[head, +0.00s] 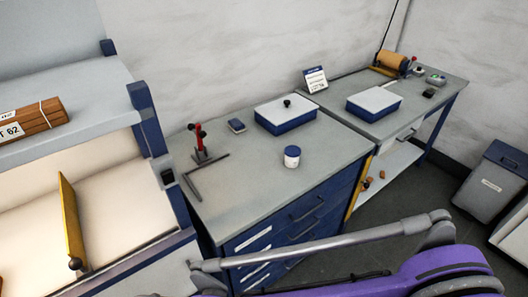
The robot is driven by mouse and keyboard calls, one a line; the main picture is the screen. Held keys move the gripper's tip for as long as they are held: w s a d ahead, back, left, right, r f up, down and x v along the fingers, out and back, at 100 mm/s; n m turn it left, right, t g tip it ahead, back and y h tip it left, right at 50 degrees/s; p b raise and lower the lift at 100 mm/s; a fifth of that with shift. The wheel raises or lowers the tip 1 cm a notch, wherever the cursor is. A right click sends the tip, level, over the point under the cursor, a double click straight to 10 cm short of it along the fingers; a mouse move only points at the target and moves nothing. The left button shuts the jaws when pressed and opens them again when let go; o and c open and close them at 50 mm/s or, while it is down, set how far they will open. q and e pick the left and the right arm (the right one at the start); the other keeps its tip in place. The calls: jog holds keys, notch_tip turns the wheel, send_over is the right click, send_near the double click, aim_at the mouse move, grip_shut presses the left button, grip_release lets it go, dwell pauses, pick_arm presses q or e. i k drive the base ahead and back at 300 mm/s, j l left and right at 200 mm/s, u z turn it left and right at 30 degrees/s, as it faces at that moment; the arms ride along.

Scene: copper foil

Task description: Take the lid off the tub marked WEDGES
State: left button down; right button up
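No mark reading WEDGES can be made out on any container. Another blue box with a plain pale lid (374,102) stands on the bench to the right. All these lids look seated. Neither of my grippers shows in the head view.
A sign (315,79) stands behind. Shelving (85,103) borders the left; a grey bin (491,180) stands right. My purple arm crosses the lower right.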

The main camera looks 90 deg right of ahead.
aim_at(292, 163)
jog(key=k+l+z, duration=0.1)
jog(key=z, duration=3.1)
